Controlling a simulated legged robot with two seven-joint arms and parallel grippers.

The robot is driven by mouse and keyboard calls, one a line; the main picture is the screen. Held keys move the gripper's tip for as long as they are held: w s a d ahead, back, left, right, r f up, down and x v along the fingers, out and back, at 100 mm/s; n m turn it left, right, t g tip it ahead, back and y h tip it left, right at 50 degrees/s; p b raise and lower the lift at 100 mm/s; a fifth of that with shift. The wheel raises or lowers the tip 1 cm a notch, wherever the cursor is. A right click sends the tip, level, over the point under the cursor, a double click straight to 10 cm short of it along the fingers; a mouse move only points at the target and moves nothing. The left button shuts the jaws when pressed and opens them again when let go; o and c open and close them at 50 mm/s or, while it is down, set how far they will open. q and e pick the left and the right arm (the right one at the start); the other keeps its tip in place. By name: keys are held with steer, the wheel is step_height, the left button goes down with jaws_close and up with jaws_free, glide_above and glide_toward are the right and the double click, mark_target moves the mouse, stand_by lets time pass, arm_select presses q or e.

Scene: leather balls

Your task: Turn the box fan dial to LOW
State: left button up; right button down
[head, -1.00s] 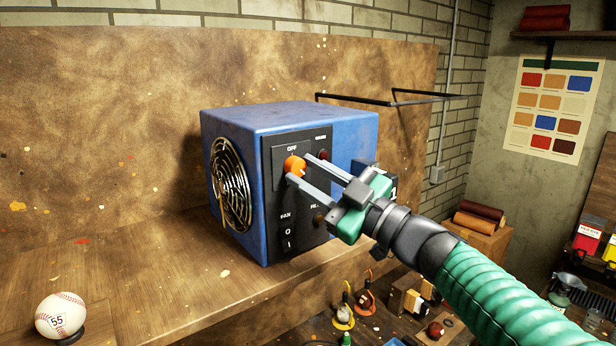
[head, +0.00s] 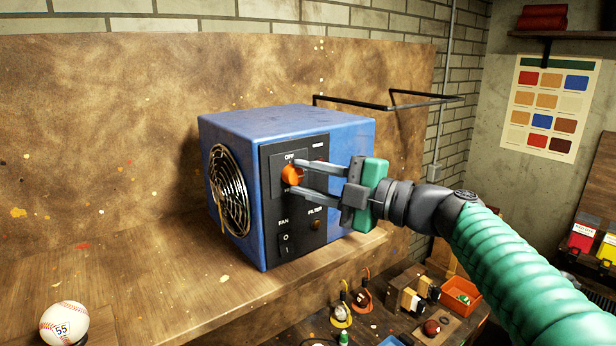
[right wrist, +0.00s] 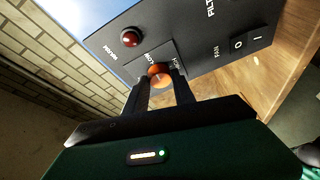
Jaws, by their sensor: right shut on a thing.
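The blue box fan (head: 285,122) stands on a wooden bench with its round metal grille (head: 230,188) facing left. Its black control panel (head: 270,213) carries an orange dial (head: 292,174) under the label OFF. My right gripper (head: 300,176) reaches in from the right and is shut on the dial. In the right wrist view the orange dial (right wrist: 160,78) sits between the two fingertips. My left gripper is not in view.
A baseball (head: 64,323) rests at the bench's left front. A black wall bracket (head: 390,101) is behind. Small items and an orange tray (head: 462,294) lie lower right.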

steer(key=shift+f, duration=0.25)
stand_by(0.3)
steer(key=c, duration=1.1)
jaws_free()
steer(key=shift+o, duration=0.2)
steer(key=shift+r, duration=0.1)
steer(key=shift+s+d, duration=0.15)
steer(key=shift+d, duration=0.05)
steer(key=b+v, duration=0.6)
steer(key=v, duration=1)
steer(key=shift+d, duration=0.2)
